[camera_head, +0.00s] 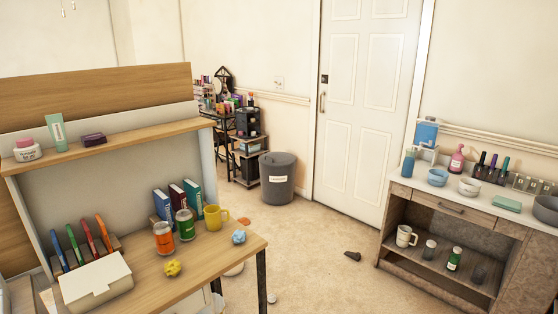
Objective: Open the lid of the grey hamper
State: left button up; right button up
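The grey hamper (278,180) is a round bin with a white label on its front. It stands upright on the floor in the middle back, left of the white door. Its lid (278,159) is on top and looks shut. Neither of my grippers shows in the head view.
A wooden desk (222,250) with cans, books and a yellow mug stands at the front left. A black shelf rack (247,160) is close to the hamper's left. A cabinet (450,205) stands at the right. Small litter, including a dark object (352,256), lies on the open floor (310,235).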

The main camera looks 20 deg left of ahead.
aim_at(277, 157)
jog(key=i+j+z, duration=0.15)
jog(key=i, duration=0.3)
jog(key=i+j+z, duration=0.15)
jog(key=i, duration=0.35)
jog(key=i+z, duration=0.35)
jog(key=i, duration=1.4)
jog(key=i+j+u, duration=0.2)
jog(key=i+u, duration=0.25)
jog(key=i+j+u, duration=0.1)
jog(key=i+u, duration=0.65)
jog(key=u, duration=0.15)
jog(key=i+l+u, duration=0.3)
jog(key=u, duration=0.15)
jog(key=i, duration=0.1)
